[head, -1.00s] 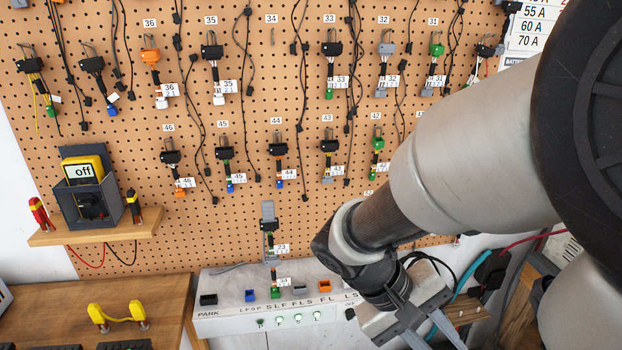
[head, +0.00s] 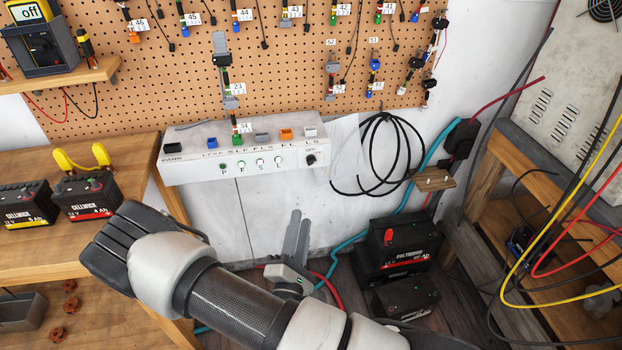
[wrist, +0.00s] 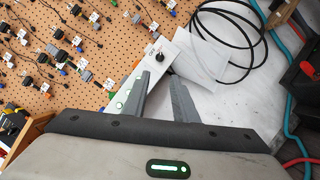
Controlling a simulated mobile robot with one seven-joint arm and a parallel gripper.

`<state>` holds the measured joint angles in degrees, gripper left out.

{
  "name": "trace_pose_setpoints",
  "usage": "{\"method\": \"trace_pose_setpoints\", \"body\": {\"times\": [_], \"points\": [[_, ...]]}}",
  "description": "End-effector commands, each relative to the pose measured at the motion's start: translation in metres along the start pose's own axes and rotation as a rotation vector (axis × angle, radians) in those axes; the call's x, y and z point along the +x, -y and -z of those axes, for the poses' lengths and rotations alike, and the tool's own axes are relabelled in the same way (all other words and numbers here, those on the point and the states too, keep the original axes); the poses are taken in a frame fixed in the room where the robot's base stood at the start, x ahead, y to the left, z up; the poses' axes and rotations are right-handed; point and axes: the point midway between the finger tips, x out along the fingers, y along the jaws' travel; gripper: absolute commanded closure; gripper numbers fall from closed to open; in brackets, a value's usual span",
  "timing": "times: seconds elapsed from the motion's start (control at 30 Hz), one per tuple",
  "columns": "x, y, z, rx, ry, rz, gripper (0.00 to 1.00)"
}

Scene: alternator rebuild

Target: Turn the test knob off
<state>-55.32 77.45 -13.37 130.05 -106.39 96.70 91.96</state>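The test knob (head: 311,160) is a small black knob at the right end of the white test box (head: 190,174), just below an "OFF" label. Its pointer direction is too small to tell. Small round lamps on the box front glow pale green. My gripper (head: 297,230) is below and in front of the box, apart from the knob. In the wrist view my gripper (wrist: 157,83) has its two fingers spread with nothing between them. The knob also shows in the wrist view (wrist: 160,58), just beyond the fingertips.
A coiled black cable (head: 375,150) hangs right of the box. Black batteries (head: 400,245) stand on the floor beside a wooden bench frame (head: 487,190). A wooden bench (head: 110,215) with more batteries is at left. A pegboard (head: 180,80) of connectors is behind.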

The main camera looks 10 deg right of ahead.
Motion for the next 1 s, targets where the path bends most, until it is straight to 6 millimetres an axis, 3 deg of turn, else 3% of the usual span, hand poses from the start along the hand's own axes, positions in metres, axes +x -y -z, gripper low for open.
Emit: {"method": "trace_pose_setpoints", "body": {"times": [0.17,0.7,1.0], "points": [[0.019,0.0,0.0,0.002,0.001,-0.002,0.74],[0.134,0.001,0.0,0.001,0.002,0.0,0.74],[0.169,0.0,0.0,-0.001,0.001,0.0,0.74]]}}
